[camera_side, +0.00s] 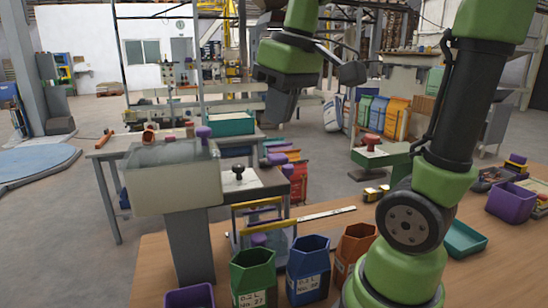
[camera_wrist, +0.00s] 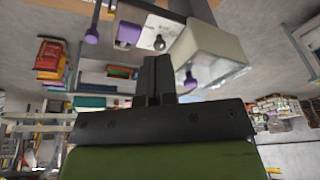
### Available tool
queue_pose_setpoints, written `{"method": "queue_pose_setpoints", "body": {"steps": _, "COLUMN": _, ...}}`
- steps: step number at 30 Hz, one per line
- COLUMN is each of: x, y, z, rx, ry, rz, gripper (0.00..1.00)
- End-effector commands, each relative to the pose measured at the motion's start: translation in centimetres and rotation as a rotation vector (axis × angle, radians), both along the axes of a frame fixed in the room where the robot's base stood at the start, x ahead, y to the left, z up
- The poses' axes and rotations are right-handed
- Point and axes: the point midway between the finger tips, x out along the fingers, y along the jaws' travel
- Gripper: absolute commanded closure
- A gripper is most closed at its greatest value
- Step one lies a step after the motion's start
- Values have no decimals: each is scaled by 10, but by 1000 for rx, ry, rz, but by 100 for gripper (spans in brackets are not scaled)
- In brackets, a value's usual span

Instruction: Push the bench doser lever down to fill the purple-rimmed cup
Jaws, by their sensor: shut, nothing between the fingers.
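The bench doser shows in the side view as a pale hopper (camera_side: 172,185) on a grey column (camera_side: 190,245). A dark round knob (camera_side: 238,172) and several purple knobs, one at the hopper's top corner (camera_side: 204,132), stand near it; I cannot tell which belongs to the lever. A purple-rimmed container (camera_side: 190,296) is cut off by the bottom edge, below the column. My gripper (camera_side: 281,108) is up in the air, right of and above the hopper, touching nothing. In the wrist view its fingers (camera_wrist: 153,72) are together and empty; the hopper (camera_wrist: 208,45) shows beyond them, upside down.
Green (camera_side: 253,272), blue (camera_side: 308,262) and orange (camera_side: 355,245) cups stand in a row on the wooden bench, right of the column. A yellow-handled frame (camera_side: 263,225) stands behind them. A purple bin (camera_side: 510,203) and teal tray (camera_side: 465,239) are at right.

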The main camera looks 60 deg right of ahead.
Motion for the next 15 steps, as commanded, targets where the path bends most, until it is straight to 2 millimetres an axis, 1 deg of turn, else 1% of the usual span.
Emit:
{"method": "queue_pose_setpoints", "body": {"steps": 1, "x": 6, "y": -12, "z": 0, "rx": -6, "ry": 39, "rz": -1, "gripper": 100}}
{"method": "queue_pose_setpoints", "body": {"steps": 3, "x": 11, "y": -26, "z": 0, "rx": -14, "ry": 84, "rz": 11, "gripper": 100}}
{"method": "queue_pose_setpoints", "body": {"steps": 6, "x": 14, "y": -39, "z": 0, "rx": -16, "ry": 129, "rz": 24, "gripper": 100}}
{"method": "queue_pose_setpoints", "body": {"steps": 9, "x": 16, "y": -47, "z": 0, "rx": -16, "ry": 152, "rz": 30, "gripper": 100}}
{"method": "queue_pose_setpoints", "body": {"steps": 15, "x": 16, "y": -49, "z": 0, "rx": -16, "ry": 160, "rz": 35, "gripper": 100}}
